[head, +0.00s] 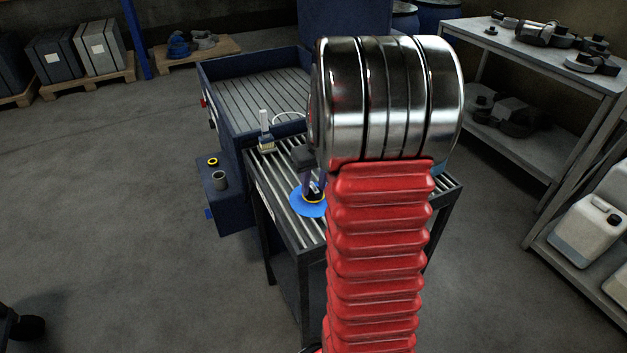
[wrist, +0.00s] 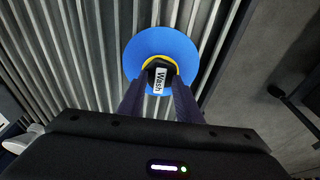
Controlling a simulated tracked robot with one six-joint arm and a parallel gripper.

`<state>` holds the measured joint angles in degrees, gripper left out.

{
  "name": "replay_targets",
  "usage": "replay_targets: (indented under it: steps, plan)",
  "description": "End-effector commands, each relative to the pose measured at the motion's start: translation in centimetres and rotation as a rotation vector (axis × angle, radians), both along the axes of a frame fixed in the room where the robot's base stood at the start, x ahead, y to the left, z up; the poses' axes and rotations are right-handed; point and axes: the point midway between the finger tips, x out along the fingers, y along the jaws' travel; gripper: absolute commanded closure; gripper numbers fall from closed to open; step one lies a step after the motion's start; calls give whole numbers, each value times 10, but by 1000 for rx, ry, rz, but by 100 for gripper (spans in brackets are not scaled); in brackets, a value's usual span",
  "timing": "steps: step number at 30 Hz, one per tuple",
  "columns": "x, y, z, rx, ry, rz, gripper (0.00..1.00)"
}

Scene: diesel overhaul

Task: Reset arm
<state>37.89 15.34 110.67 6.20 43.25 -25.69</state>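A blue disc (wrist: 160,40) with a yellow ring (wrist: 161,60) and a dark centre lies over the slatted table top in the wrist view. Its centre carries a white label reading "Wash" (wrist: 159,80). The disc also shows in the head view (head: 307,206), partly hidden by my arm. My gripper (wrist: 159,78) points down at the disc, with its two purple fingers on either side of the dark centre. I cannot tell whether the fingers touch it. In the head view the gripper (head: 313,190) is mostly hidden behind my red arm sleeve and metal joint.
The slatted table (head: 290,215) adjoins a blue slatted-top machine (head: 240,95). A small bottle-like item (head: 266,135) stands near their join. A blue side box (head: 222,200) holds a grey cup. Shelving (head: 490,60) with parts stands at right.

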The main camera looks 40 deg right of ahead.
Motion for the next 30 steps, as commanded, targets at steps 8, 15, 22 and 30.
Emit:
replay_targets:
  steps: [8, 15, 22, 30]
  plan:
    - [-2, 1, -7, 4, 8, 0, 69]
    - [-3, 1, -9, 6, 11, 0, 84]
    - [-4, 2, -9, 8, 13, 0, 100]
    - [-4, 2, -9, 9, 14, 0, 100]
